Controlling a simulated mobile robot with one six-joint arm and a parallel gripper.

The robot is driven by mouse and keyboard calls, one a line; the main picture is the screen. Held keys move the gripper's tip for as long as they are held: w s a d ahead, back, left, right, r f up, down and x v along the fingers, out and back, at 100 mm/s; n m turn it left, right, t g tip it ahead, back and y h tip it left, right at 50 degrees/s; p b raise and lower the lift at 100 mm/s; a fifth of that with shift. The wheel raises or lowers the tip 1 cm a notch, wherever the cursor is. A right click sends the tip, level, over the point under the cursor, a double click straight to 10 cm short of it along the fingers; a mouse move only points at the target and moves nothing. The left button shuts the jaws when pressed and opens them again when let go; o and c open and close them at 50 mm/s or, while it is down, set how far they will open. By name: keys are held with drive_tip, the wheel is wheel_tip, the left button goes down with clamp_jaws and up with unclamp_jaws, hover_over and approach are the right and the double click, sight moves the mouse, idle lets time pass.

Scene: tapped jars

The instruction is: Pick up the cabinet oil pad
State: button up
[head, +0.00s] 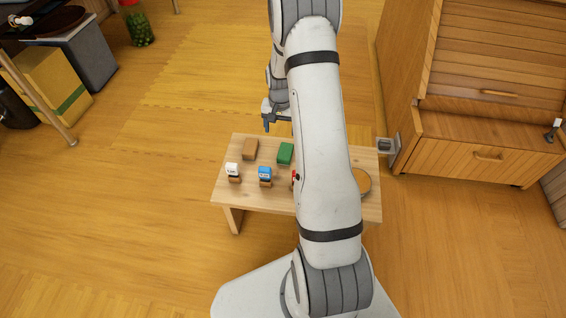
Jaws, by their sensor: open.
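My gripper (268,118) is open, past the far edge of the low wooden table (222,190) in the picture, and nothing shows between its fingers. My arm hides part of it. I cannot tell which item is the cabinet oil pad. On the table are a brown block (250,149) and a green block (286,153) at the back. A small white-topped item (233,170) and a blue-topped item (265,174) stand in front, both with brown bases. A red item (294,177) is mostly hidden behind my arm.
A round wooden disc (364,184) lies at the table's right, partly hidden by my arm. A grey metal bracket (388,146) is at the table's right edge. A wooden cabinet (462,150) stands to the right.

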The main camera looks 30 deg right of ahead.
drive_tip(key=b, duration=0.2)
hover_over(285, 151)
drive_tip(key=w, duration=0.1)
wheel_tip(285, 151, down, 7)
drive_tip(key=shift+a, duration=0.1)
drive_tip(key=f, duration=0.2)
drive_tip(key=f+b, duration=0.1)
drive_tip(key=f, duration=0.1)
drive_tip(key=f+b, duration=0.1)
drive_tip(key=f, duration=0.1)
drive_tip(key=shift+s, duration=0.4)
drive_tip(key=shift+r, duration=0.1)
drive_tip(key=c, duration=1.1)
